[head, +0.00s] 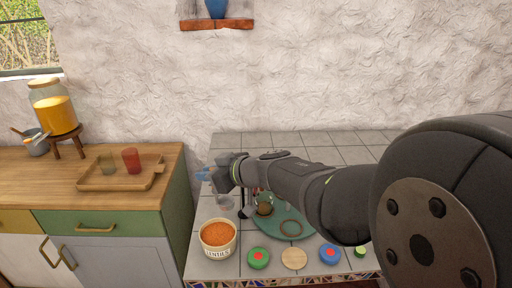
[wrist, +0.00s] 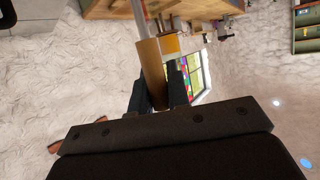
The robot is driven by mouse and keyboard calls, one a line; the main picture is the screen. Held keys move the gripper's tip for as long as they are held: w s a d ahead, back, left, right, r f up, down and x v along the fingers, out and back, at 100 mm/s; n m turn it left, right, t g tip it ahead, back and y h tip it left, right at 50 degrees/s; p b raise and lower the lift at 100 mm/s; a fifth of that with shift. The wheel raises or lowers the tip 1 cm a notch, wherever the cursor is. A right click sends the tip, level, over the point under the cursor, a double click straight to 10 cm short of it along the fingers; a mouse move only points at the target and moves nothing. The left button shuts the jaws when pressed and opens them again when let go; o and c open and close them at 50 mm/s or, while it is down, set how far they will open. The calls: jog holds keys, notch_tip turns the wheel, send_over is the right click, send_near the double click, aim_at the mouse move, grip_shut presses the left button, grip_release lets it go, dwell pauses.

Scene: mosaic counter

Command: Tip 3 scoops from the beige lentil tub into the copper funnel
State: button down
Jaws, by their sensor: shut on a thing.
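The beige lentil tub (head: 219,252) stands at the front left of the tiled counter, filled with orange lentils. My gripper (head: 207,174) is above the counter's left part, behind the tub and well apart from it. In the wrist view my gripper (wrist: 160,85) is shut on a tan cylindrical handle (wrist: 150,62) with a thin pale shaft beyond it, seemingly the scoop. I cannot make out the copper funnel for certain.
The round green tray (head: 270,232) also bears a ring (head: 291,228). A green lid (head: 258,257), a wooden disc (head: 294,258) and a blue lid (head: 329,254) lie along the counter's front. A wooden tray (head: 95,184) with two cups is on the left cabinet.

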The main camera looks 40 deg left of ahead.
jog(key=s+d+f+n+g, duration=0.1)
jog(key=s+f, duration=0.3)
jog(key=f, duration=0.6)
jog(key=shift+f+n+g, duration=0.25)
jog(key=shift+n+g, duration=0.05)
jog(key=shift+g, duration=0.1)
dwell(0.8)
notch_tip(320, 180, up, 7)
jog(key=shift+r, duration=0.15)
dwell(0.7)
jog(key=w+a+r+m+t, duration=0.1)
jog(key=w+r+m+t, duration=0.2)
jog(key=w, duration=0.4)
jog(key=w+a+r+m+t, duration=0.1)
jog(key=w+r+m+t, duration=0.2)
jog(key=w, duration=0.5)
notch_tip(320, 180, up, 2)
jog(key=shift+w+r+t, duration=0.15)
jog(key=shift+w+t, duration=0.15)
jog(key=shift+t, duration=0.2)
